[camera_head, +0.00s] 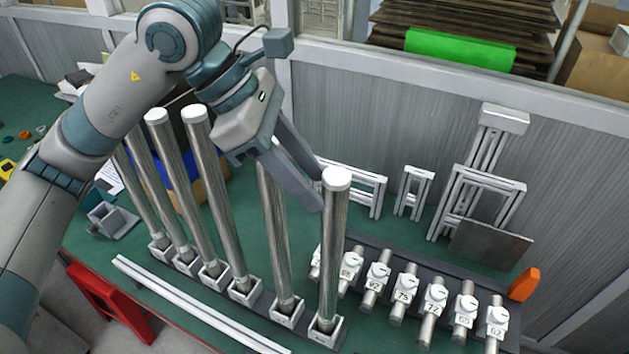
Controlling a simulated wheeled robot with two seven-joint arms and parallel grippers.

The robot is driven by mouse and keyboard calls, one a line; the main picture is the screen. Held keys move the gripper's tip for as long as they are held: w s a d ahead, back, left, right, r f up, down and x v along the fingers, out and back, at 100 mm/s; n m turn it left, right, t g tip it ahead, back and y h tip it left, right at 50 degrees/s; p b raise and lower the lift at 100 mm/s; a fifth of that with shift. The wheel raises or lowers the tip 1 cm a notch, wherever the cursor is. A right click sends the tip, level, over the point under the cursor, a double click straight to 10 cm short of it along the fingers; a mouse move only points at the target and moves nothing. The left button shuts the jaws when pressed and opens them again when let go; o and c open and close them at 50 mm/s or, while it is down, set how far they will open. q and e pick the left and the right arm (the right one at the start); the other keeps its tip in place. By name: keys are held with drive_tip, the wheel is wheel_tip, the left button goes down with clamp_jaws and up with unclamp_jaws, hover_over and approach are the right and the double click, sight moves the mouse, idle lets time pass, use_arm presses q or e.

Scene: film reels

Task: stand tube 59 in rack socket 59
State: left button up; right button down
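Several tall metal tubes stand upright in square white sockets on a dark rack (262,302). The rightmost tube (331,250) has a white cap and its foot is in the end socket (325,332). I cannot read a number on the tubes or sockets, so I cannot tell which is tube 59 or socket 59. My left gripper (320,185) is beside the top of the rightmost tube, its two fingers apart. The tube beside it (272,230) has its top hidden behind my gripper. My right gripper is not in view.
A dark tray (440,264) at right holds several short metal cylinders with numbered white collars, such as 92 (377,276). Aluminium frames (478,195) stand behind, near the grey wall. An orange piece (524,284) lies at far right. A long white rail (190,305) runs in front.

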use_arm(q)
drive_tip(key=p+v, duration=0.1)
drive_tip(key=v, duration=0.3)
drive_tip(key=shift+a+r, duration=0.1)
idle(0.3)
idle(0.8)
drive_tip(key=shift+s, duration=0.1)
